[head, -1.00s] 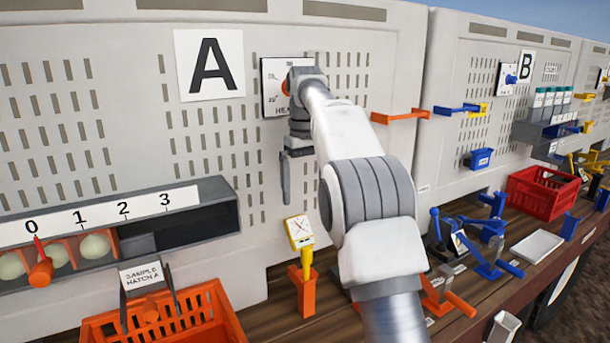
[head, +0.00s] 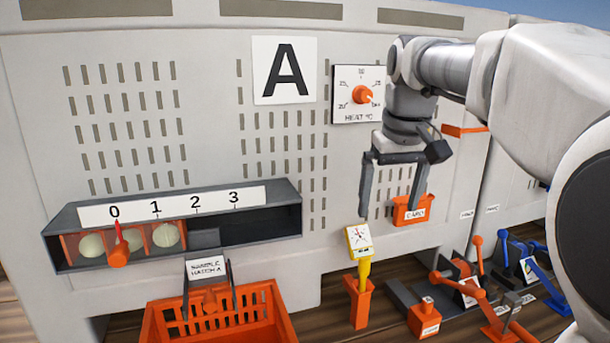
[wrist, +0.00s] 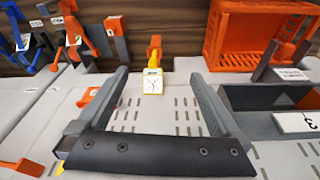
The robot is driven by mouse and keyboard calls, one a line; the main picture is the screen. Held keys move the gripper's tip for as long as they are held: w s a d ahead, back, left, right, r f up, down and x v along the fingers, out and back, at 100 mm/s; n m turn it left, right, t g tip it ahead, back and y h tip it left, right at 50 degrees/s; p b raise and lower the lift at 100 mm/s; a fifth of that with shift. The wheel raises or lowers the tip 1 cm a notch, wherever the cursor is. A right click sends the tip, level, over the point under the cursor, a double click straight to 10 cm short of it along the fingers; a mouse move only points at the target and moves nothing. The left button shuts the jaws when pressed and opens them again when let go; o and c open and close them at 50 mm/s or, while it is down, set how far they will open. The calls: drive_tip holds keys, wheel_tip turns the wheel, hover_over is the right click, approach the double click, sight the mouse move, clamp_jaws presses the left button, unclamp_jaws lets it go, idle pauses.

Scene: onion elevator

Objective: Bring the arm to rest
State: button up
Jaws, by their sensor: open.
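My gripper (head: 390,210) hangs fingers-down in front of the panel marked A, to the right of the heat dial (head: 362,95). Its two fingers are apart with nothing between them. In the wrist view the open fingers (wrist: 165,95) frame bare slotted panel. A yellow thermometer-like gauge (head: 359,240) stands in an orange holder (head: 360,300) below and left of the fingers. It also shows in the wrist view beyond the fingers (wrist: 153,80). My arm enters from the right side of the head view.
A grey trough (head: 270,222) numbered 0 to 3 holds pale onions at its left. An orange crate (head: 160,325) stands below it. An orange card box (head: 410,212) is on the panel behind the fingers. Orange and blue levers (head: 475,290) crowd the bench at lower right.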

drive_tip(key=s+f+m+t, duration=0.1)
drive_tip(key=s+f, duration=0.6)
drive_tip(key=s, duration=0.4)
drive_tip(key=s+f+t+b, duration=0.1)
drive_tip(key=s+f+t, duration=0.1)
drive_tip(key=s+f, duration=0.5)
drive_tip(key=s, duration=0.4)
drive_tip(key=shift+a+f+m, duration=0.15)
drive_tip(key=shift+m, duration=0.25)
